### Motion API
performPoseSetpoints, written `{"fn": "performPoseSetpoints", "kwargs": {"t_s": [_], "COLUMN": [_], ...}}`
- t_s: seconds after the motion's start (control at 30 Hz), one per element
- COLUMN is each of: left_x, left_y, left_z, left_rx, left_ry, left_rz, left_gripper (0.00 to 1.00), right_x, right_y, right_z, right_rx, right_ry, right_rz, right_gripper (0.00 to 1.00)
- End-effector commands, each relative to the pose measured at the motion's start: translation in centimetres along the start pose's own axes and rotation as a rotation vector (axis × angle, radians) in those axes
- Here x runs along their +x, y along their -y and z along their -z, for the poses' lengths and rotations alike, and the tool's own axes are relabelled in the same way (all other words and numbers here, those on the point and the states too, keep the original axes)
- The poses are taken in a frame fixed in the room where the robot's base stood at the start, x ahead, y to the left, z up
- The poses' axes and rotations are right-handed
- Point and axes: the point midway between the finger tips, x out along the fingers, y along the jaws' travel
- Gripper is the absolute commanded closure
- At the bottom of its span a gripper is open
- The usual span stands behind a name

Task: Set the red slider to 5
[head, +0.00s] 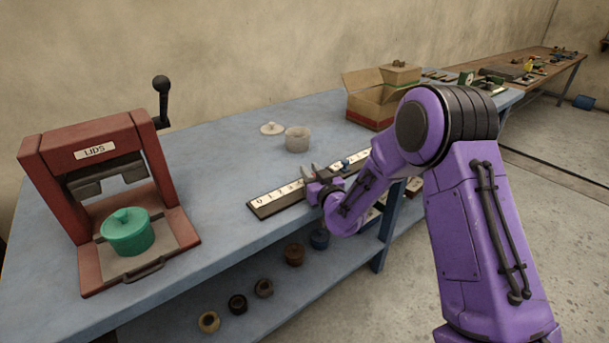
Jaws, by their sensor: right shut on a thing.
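A long dark rail with a white number scale (262,206) lies along the front part of the blue table. Its numbers start at 0 on the left and rise to the right; 0, 1 and 2 show clearly. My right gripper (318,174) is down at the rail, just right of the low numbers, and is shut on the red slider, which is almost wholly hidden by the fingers. I cannot read the number under it. A small blue slider (346,162) sits on the rail just right of my gripper. My left gripper is not in view.
A red press marked LIDS (88,147) stands at left with a green lidded pot (128,232) in it. A pale pot (297,139) and a loose lid (271,128) lie behind the rail. An open cardboard box (368,106) stands farther right. The table (215,165) between is clear.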

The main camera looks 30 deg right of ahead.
Motion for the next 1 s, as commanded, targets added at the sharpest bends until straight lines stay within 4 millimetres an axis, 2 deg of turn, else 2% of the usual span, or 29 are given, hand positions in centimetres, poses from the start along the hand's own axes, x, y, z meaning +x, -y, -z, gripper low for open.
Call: {"fn": "performPoseSetpoints", "kwargs": {"t_s": [0.1,0.33,0.37,0.4,0.43,0.8,0.87,1.0], "left_x": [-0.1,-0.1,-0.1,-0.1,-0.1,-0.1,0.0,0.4], "left_y": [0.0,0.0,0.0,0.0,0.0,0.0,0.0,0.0], "left_z": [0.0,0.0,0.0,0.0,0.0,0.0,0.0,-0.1], "left_rx": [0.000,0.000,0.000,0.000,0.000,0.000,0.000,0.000], "left_ry": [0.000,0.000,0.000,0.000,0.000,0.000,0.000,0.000], "left_rz": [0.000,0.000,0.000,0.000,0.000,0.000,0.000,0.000], "left_gripper": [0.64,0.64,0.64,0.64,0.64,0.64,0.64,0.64], "right_x": [0.5,0.5,0.5,0.5,0.5,0.4,-0.2,-3.3], "right_y": [-1.2,-1.5,-1.5,-1.5,-1.5,-1.0,-1.0,-1.3], "right_z": [0.4,0.6,0.6,0.6,0.6,0.7,0.6,0.3], "right_rx": [0.000,0.001,0.001,0.001,0.001,0.002,0.003,0.002], "right_ry": [-0.009,-0.012,-0.013,-0.014,-0.014,-0.014,-0.015,-0.009], "right_rz": [-0.001,-0.006,-0.006,-0.006,-0.006,0.002,0.001,-0.002], "right_gripper": [1.00,1.00,0.64,0.51,0.48,0.48,0.48,0.48]}}
